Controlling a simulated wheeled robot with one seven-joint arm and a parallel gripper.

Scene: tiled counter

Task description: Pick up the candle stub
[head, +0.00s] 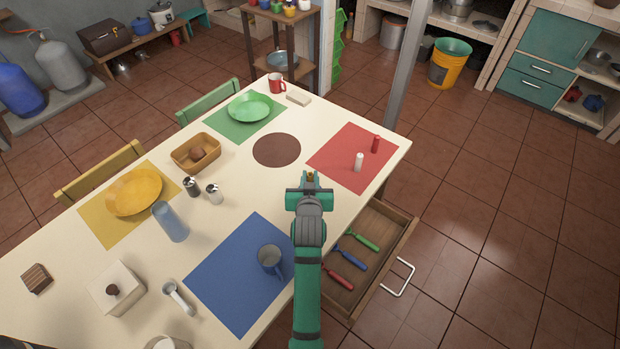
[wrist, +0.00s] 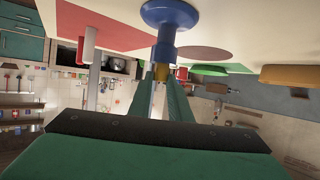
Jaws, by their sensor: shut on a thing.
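My gripper (head: 310,182) is over the table's right front part, between the blue mat and the red mat. A small yellow-brown piece, which looks like the candle stub (wrist: 162,72), shows between my fingertips in the wrist view, where my gripper (wrist: 163,84) is shut on it. A blue holder with a round, flared base (wrist: 168,14) is in line with the stub and touches it or nearly so. I cannot tell whether the stub still sits in the holder. My gripper hides the holder in the head view.
A white cylinder (head: 358,162) and a red cylinder (head: 376,144) stand on the red mat (head: 335,151). A blue mug (head: 270,259) is on the blue mat (head: 228,285). An open drawer (head: 395,252) with several utensils juts out below. A brown round mat (head: 277,149) lies bare.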

